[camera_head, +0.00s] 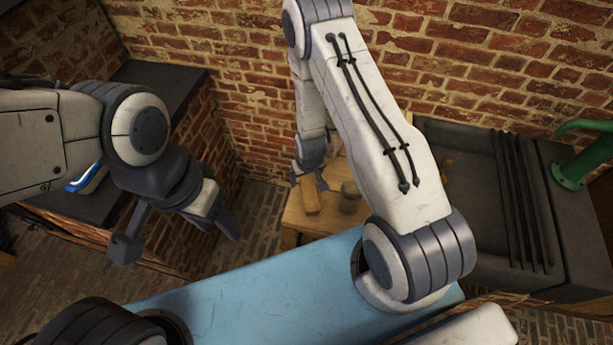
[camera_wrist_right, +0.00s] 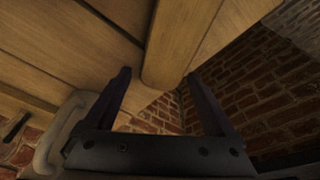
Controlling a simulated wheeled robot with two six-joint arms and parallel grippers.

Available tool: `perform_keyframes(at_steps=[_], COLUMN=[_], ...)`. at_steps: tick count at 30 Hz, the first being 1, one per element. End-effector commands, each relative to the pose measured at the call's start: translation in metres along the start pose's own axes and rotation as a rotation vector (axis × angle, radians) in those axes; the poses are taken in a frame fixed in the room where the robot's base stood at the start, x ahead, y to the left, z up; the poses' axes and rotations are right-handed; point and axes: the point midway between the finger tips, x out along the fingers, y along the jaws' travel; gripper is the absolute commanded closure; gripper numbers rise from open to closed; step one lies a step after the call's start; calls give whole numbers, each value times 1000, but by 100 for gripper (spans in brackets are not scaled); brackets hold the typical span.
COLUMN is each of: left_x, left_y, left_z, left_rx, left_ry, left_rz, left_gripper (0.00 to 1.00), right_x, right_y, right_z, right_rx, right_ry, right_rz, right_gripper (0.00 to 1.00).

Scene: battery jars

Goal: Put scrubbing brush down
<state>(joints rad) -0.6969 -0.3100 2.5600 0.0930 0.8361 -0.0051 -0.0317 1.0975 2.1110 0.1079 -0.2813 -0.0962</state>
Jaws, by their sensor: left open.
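The likely scrubbing brush, a pale wooden block with a rounded end (camera_wrist_right: 172,45), shows in the right wrist view ahead of and between the fingertips. In the head view it is a small light-brown block (camera_head: 310,196) at the wooden table. My right gripper (camera_head: 309,184) is just above it. Its fingers (camera_wrist_right: 158,74) are spread wide, with a clear gap on the block's left side and little or none visible on its right. No bristles are visible. My left gripper (camera_head: 217,220) is open and empty in the air at the left, well apart from the block.
The wooden table (camera_head: 325,219) has dim roundish items (camera_head: 349,192) right of the block. A dark sink (camera_head: 470,190) and green pump (camera_head: 585,155) stand at the right. A blue-and-white object (camera_head: 88,179) is on the left counter. Brick walls close the back.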

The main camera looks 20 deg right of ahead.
Motion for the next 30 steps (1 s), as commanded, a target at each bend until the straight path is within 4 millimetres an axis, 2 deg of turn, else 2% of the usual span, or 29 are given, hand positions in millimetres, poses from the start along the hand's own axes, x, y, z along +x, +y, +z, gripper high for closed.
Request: perform_keyframes(at_steps=[4,8,19,25,30], left_x=[-4,3,19,11,8], left_y=[0,0,-1,-1,-1], left_z=[0,0,1,1,0], left_rx=[0,0,-3,-3,-2], left_ry=[0,0,0,0,0], left_rz=[0,0,0,0,0], left_gripper=[50,50,50,50,50], right_x=[-4,-13,-77,-111,-125], right_y=[0,0,0,0,-3], right_z=[-1,-2,-2,-1,-2], right_rx=[0,0,0,0,-4], right_ry=[0,3,6,1,1], right_rz=[0,0,-1,0,-4], right_gripper=[10,10,10,10,10])
